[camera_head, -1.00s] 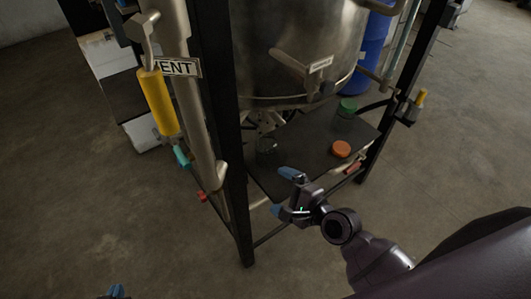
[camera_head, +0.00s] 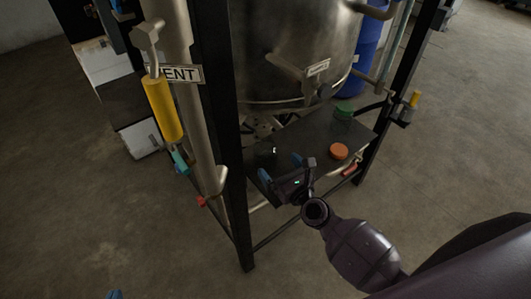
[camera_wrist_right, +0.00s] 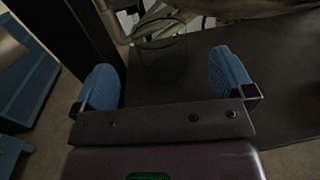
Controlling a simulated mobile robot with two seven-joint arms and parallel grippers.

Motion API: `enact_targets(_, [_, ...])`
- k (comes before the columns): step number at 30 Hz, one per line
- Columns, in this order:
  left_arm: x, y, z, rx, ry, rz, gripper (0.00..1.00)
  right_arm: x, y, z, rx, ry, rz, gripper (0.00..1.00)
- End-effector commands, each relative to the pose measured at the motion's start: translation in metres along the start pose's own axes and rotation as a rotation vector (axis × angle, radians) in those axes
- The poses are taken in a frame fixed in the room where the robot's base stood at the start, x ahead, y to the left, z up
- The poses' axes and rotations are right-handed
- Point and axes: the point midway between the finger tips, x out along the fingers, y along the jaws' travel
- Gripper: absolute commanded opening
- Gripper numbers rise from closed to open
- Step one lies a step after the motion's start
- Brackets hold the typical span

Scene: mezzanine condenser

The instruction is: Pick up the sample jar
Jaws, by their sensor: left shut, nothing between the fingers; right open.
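A clear, dark-looking glass jar (camera_head: 267,149), apparently the sample jar, stands on the black shelf (camera_head: 310,132) under the steel vessel. In the right wrist view the jar (camera_wrist_right: 160,42) shows as a faint round rim and body, ahead of the fingers and roughly between their lines. My right gripper (camera_head: 281,168) is open and empty at the shelf's front edge, just short of the jar. Its blue fingertips also show in the right wrist view (camera_wrist_right: 165,78). My left gripper (camera_head: 115,295) barely shows at the bottom edge, far from the shelf, shut and empty.
An orange-lidded item (camera_head: 339,151) and a green-lidded item (camera_head: 344,111) stand on the shelf, right of the jar. A black frame post (camera_head: 237,190) rises close left of my right gripper. The steel vessel (camera_head: 295,50) hangs above the shelf.

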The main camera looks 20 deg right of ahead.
Motion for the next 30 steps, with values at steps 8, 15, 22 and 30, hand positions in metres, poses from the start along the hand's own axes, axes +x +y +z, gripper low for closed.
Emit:
enact_targets(8, [-0.002, -0.001, 0.001, 0.001, -0.005, -0.001, 0.00, 0.026, 0.000, 0.000, -0.004, 0.000, 0.001, 1.00])
enact_targets(15, [-0.004, -0.001, -0.002, 0.001, -0.006, -0.001, 0.00, 0.047, 0.001, 0.001, -0.007, 0.000, 0.002, 1.00])
enact_targets(22, [-0.005, -0.002, -0.003, 0.001, -0.007, -0.001, 0.00, 0.073, 0.001, -0.001, -0.004, 0.000, 0.002, 1.00])
enact_targets(30, [-0.005, -0.002, -0.002, 0.001, -0.008, -0.001, 0.00, 0.079, 0.001, -0.002, -0.004, 0.001, 0.001, 1.00])
